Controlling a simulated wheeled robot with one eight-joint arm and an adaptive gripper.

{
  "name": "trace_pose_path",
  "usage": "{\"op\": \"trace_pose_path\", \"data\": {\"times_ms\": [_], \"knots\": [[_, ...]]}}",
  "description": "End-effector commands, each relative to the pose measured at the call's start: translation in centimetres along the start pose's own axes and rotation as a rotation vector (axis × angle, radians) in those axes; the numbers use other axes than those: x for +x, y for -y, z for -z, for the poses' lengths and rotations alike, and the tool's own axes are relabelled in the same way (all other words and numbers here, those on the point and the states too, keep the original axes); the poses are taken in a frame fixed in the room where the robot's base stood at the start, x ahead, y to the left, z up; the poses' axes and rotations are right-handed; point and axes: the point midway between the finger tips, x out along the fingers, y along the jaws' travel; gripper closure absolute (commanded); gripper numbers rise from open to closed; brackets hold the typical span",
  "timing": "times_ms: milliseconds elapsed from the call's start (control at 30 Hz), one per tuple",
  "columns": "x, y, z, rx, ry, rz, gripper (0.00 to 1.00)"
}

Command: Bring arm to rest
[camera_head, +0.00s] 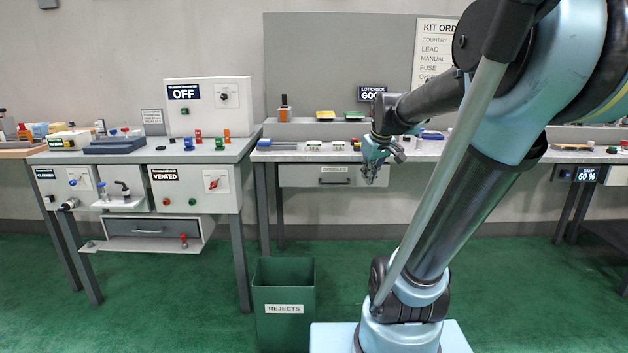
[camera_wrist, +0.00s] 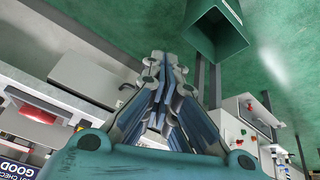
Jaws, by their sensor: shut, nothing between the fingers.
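My arm rises from the base at the lower right of the head view and bends back toward the middle bench. My gripper (camera_head: 371,180) hangs in front of that bench's edge, near the drawer. In the wrist view my gripper (camera_wrist: 165,65) has its fingers together, with nothing between them. It appears clear of the bench and the bin.
The middle bench (camera_head: 290,155) has a drawer (camera_head: 310,176) and small items on top. A green rejects bin (camera_head: 283,300) stands on the floor in front. A machine bench (camera_head: 200,155) is at left. Green floor is open between.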

Motion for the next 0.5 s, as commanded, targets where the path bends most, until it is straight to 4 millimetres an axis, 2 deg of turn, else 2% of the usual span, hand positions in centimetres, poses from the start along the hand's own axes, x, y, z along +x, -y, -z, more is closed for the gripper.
{"op": "trace_pose_path", "data": {"times_ms": [33, 100, 500], "knots": [[0.1, 0.9, -2.0, 0.026, 0.017, 0.002, 1.00], [0.3, 1.9, -4.7, 0.069, 0.045, 0.005, 1.00], [2.9, 7.4, -19.3, 0.315, 0.199, -0.009, 1.00]]}}
